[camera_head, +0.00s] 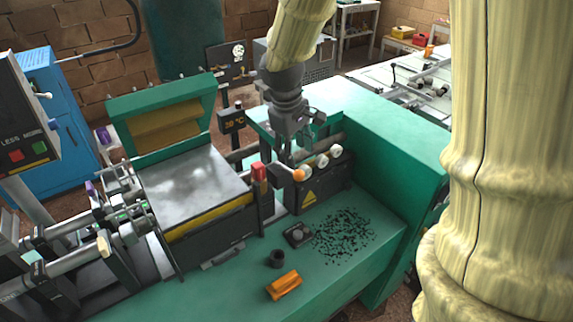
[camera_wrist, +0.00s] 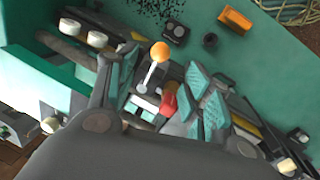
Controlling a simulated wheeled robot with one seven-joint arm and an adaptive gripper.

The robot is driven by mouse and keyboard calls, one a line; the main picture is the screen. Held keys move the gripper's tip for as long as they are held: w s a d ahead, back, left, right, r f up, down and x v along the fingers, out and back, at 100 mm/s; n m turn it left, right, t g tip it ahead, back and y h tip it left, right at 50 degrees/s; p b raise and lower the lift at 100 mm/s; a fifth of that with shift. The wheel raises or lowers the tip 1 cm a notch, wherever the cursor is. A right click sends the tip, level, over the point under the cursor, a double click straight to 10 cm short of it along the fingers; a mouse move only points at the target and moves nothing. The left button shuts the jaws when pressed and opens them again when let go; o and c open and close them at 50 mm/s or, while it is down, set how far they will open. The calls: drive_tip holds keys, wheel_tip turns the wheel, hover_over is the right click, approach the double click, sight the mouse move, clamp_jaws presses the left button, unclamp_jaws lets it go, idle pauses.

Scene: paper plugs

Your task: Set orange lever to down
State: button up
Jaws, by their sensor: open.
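The orange lever has a round orange knob (camera_head: 299,175) and sits on the dark control box (camera_head: 318,188) with the yellow warning sign. In the wrist view its orange knob (camera_wrist: 160,52) tops a pale shaft that runs down between my fingers. My gripper (camera_head: 288,150) points down just behind the knob in the head view. In the wrist view my gripper (camera_wrist: 164,82) is open, with teal pads on either side of the shaft. I cannot tell whether a pad touches the lever. The lever's base is partly hidden.
Two white-knobbed levers (camera_head: 329,156) stand beside the orange one. A red part (camera_head: 259,172) is close on the left. On the green bench lie an orange block (camera_head: 284,286), a black cup (camera_head: 277,258), a small black box (camera_head: 298,235) and black granules (camera_head: 343,237).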

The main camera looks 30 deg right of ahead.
sight(298, 172)
drive_tip(key=shift+w+d, duration=0.1)
drive_tip(key=shift+d, duration=0.1)
drive_tip(key=shift+s+d+f, duration=0.1)
drive_tip(key=shift+s+f, duration=0.35)
drive_tip(key=f, duration=0.2)
drive_tip(key=w+f+p, duration=0.1)
drive_tip(key=f, duration=0.1)
drive_tip(key=shift+w+d+f, duration=0.1)
drive_tip(key=shift+d+f+p, duration=0.15)
drive_tip(key=shift+f+p, duration=0.2)
drive_tip(key=shift+d+f+p, duration=0.2)
drive_tip(key=shift+f+p, duration=0.05)
drive_tip(key=shift+f, duration=0.8)
drive_tip(key=shift+d+f+p, duration=0.15)
drive_tip(key=shift+f+p, duration=0.05)
drive_tip(key=shift+f, duration=0.85)
clamp_jaws()
